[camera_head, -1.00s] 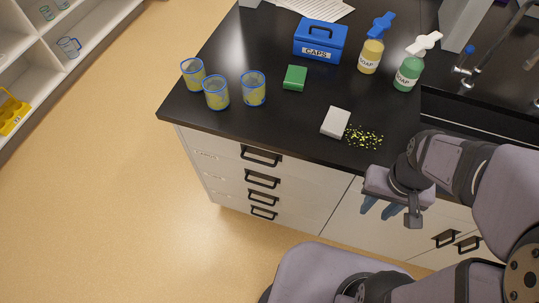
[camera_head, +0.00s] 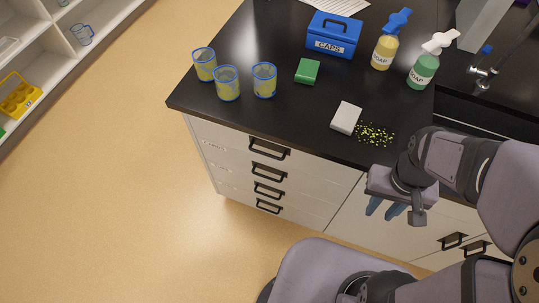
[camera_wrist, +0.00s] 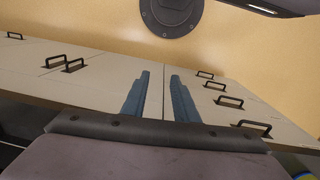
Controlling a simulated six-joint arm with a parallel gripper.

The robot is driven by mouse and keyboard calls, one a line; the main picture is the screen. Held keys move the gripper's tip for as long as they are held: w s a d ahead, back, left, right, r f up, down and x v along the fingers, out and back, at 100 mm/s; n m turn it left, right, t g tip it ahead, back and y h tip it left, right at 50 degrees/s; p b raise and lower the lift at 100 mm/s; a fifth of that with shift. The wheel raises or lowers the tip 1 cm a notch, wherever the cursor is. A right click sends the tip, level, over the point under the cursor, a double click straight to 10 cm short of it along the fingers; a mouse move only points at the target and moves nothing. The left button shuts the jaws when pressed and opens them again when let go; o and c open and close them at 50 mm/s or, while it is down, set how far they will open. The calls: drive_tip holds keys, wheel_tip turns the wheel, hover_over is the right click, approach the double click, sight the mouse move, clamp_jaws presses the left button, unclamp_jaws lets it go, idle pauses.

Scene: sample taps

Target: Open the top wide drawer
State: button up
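The top wide drawer (camera_head: 230,137) is the uppermost of several stacked white drawers under the black counter, left of centre. It is shut, and its black bar handle (camera_head: 270,148) is clear. In the wrist view the stack appears inverted, so the top drawer's handle (camera_wrist: 253,128) is the lowest on the right. My gripper (camera_head: 381,211) hangs in front of the cabinet, well right of that handle and touching nothing I can see. Its two blue-grey fingers are apart and empty, as the wrist view (camera_wrist: 160,77) shows.
On the counter (camera_head: 290,110) stand several blue-rimmed cups (camera_head: 227,83), a green block (camera_head: 307,71), a white block (camera_head: 346,117), yellow crumbs (camera_head: 376,134), a blue CAPS box (camera_head: 333,35) and soap bottles (camera_head: 385,52). The floor (camera_head: 150,220) before the drawers is clear. A shelf (camera_head: 105,35) stands far left.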

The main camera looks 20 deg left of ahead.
drive_tip(key=w+a+f+n+t+h+b, duration=0.6)
drive_tip(key=a+f+n+h+b, duration=0.3)
drive_tip(key=f+b, duration=0.25)
drive_tip(key=s+a+n+t+y+b, duration=0.2)
drive_tip(key=a+n+t+y+b, duration=0.25)
drive_tip(key=a, duration=0.75)
drive_tip(key=s+a+n+t+y+b, duration=0.2)
drive_tip(key=a+n+t+y+b, duration=0.25)
drive_tip(key=a, duration=0.75)
drive_tip(key=w+f+t+p, duration=0.1)
drive_tip(key=w+f+p, duration=0.1)
drive_tip(key=w, duration=0.5)
drive_tip(key=shift+w+f+m, duration=0.2)
drive_tip(key=shift+w+m, duration=0.1)
drive_tip(key=shift+m, duration=0.1)
clamp_jaws()
